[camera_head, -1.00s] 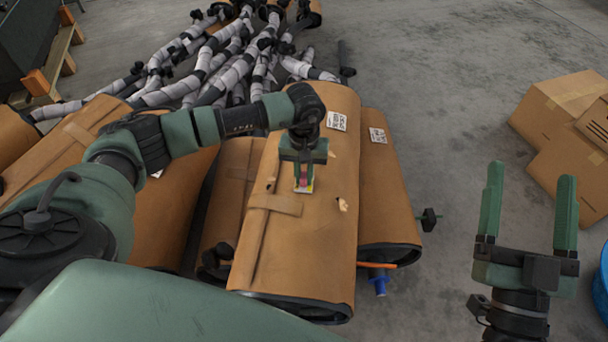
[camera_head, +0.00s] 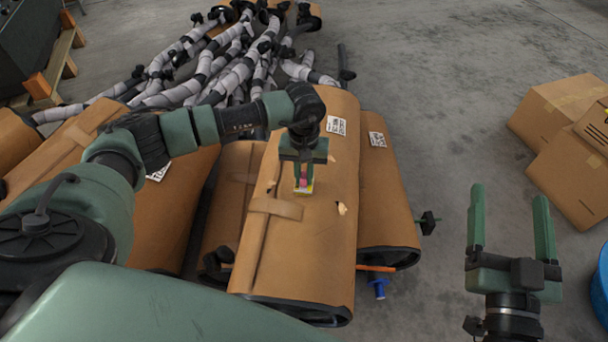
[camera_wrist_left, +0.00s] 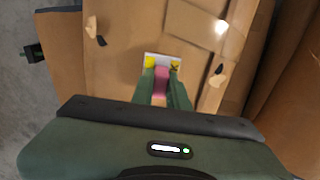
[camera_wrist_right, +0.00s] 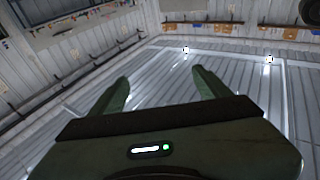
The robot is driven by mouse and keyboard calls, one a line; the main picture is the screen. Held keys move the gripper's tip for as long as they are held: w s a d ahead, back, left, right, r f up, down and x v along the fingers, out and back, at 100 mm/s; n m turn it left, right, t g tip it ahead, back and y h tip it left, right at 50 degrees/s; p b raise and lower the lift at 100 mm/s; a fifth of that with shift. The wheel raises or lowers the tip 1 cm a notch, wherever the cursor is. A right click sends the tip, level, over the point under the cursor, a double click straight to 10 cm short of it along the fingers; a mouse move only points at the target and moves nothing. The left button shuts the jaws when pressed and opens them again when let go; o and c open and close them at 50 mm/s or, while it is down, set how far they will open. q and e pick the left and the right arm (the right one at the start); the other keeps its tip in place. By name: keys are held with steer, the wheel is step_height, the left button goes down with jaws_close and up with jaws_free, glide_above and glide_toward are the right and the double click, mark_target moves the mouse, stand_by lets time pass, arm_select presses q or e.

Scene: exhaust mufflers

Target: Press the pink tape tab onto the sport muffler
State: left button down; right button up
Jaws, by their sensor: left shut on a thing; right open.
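The sport muffler is most likely the cardboard-wrapped muffler (camera_head: 310,230) on top of the stack in the middle of the head view. My left gripper (camera_head: 304,184) points down over it, shut on the pink tape tab (camera_wrist_left: 161,80). In the left wrist view the pink tab shows between the fingertips (camera_wrist_left: 162,86). A small white and yellow label (camera_wrist_left: 162,60) lies on the wrap right at the fingertips. I cannot tell whether the tab touches the wrap. My right gripper (camera_head: 512,225) is open and empty, off to the right above the floor.
More wrapped mufflers (camera_head: 387,205) lie on both sides and underneath. Wrapped grey pipes (camera_head: 235,65) are piled behind. Cardboard boxes (camera_head: 560,110) and a blue drum (camera_head: 600,285) stand at the right.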

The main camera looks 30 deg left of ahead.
arm_select(q)
steer(key=shift+r+p, duration=0.35)
steer(key=shift+r, duration=0.25)
steer(key=shift+r+p, duration=0.45)
steer(key=shift+r, duration=0.3)
steer(key=shift+r+p, duration=0.35)
steer(key=shift+r, duration=0.55)
arm_select(e)
step_height(320, 180, down, 13)
steer(key=s+d+g+h, duration=0.2)
steer(key=s+g, duration=0.1)
steer(key=g, duration=0.4)
steer(key=shift+d+r+g+h, duration=0.2)
steer(key=shift+d+g+h, duration=0.1)
steer(key=shift+d, duration=0.1)
